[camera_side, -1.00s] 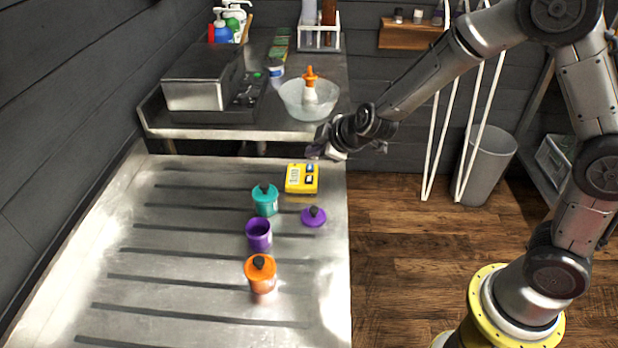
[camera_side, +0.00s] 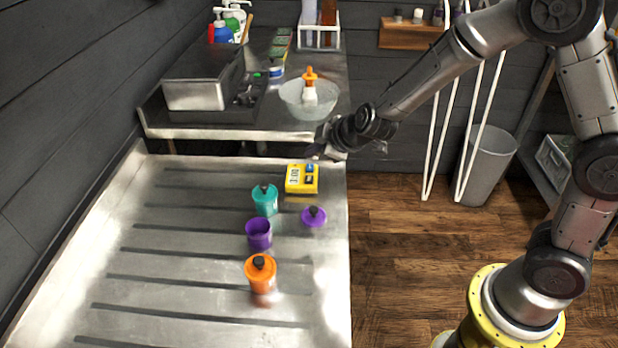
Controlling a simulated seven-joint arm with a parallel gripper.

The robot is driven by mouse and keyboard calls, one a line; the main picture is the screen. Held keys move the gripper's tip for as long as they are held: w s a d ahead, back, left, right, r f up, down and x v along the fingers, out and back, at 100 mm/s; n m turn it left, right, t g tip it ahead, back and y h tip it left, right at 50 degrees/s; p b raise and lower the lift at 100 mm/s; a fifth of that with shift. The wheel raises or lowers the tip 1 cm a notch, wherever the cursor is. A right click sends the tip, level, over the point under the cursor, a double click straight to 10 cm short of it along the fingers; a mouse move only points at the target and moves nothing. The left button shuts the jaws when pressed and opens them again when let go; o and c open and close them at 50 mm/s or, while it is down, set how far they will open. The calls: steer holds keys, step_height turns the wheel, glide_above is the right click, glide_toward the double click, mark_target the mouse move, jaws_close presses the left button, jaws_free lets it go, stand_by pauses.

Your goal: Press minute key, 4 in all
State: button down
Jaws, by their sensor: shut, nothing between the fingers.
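The yellow timer (camera_side: 302,179) lies on the ribbed steel drainboard near its far right part. Its pale display (camera_side: 294,177) is on the left and seems to read 3:00, though the digits are small. Two small keys sit on its right side, a blue one (camera_side: 310,168) and a darker one (camera_side: 309,180); their labels are too small to read. My gripper (camera_side: 314,153) is shut and empty, just above and beyond the timer's far edge in the picture. It looks apart from the keys, but the exact gap cannot be told.
A teal lidded canister (camera_side: 265,200), a purple open canister (camera_side: 258,235), a purple lid (camera_side: 313,216) and an orange lidded canister (camera_side: 261,275) stand near the timer. Behind is a counter with a clear bowl (camera_side: 296,100) and a metal box (camera_side: 198,92). The drainboard's left part is clear.

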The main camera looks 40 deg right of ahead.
mark_target(313, 180)
stand_by(0.4)
step_height(313, 180, up, 4)
steer(key=shift+f, duration=0.1)
stand_by(0.4)
steer(key=shift+f, duration=4.4)
steer(key=shift+f, duration=0.4)
